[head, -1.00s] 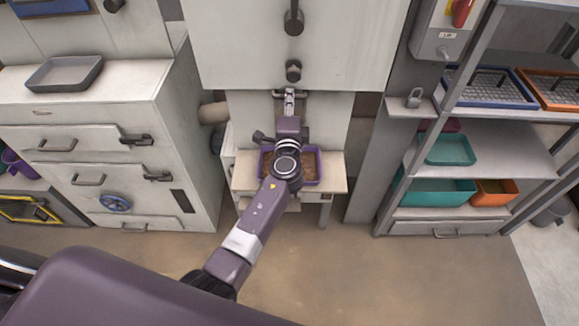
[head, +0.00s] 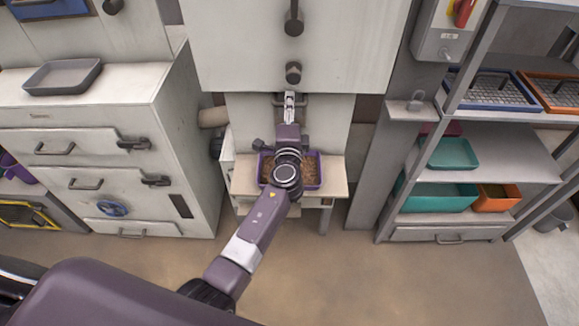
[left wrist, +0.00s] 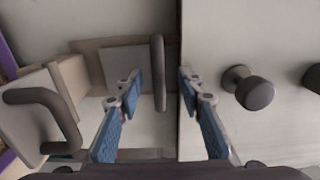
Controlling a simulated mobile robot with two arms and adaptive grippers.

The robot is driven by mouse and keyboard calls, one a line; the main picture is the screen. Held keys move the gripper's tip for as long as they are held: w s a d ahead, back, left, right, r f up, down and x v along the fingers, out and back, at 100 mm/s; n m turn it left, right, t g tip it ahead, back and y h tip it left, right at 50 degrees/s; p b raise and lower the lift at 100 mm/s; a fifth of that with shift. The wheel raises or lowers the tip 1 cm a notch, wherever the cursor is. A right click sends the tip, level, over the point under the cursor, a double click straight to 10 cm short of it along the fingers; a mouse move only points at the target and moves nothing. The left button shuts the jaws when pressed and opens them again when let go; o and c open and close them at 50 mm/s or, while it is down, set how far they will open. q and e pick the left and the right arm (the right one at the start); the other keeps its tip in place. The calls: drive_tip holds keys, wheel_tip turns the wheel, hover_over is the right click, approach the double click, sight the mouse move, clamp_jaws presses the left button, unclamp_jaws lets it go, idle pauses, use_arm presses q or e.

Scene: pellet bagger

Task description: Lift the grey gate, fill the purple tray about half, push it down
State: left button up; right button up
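My left gripper (head: 289,100) is at a grey bar handle under the white machine front. In the left wrist view its blue-padded fingers (left wrist: 158,85) stand apart, one on each side of the dark handle bar (left wrist: 158,50), with gaps showing. The gate plate behind the handle cannot be made out clearly. The purple tray (head: 318,170) sits on a small pale table below, partly hidden by my left arm. A brown granular layer shows in it; its depth cannot be told. The tray's purple edge shows at the far left of the wrist view. My right gripper is not in view.
Dark knobs (head: 293,72) stick out above the handle. A drawer cabinet (head: 80,120) with a grey tray (head: 64,75) on top stands left. A shelf rack with teal bins (head: 440,196) and orange bins stands right. The floor in front is clear.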

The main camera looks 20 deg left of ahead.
use_arm(q)
drive_tip(key=v, duration=0.7)
idle(0.9)
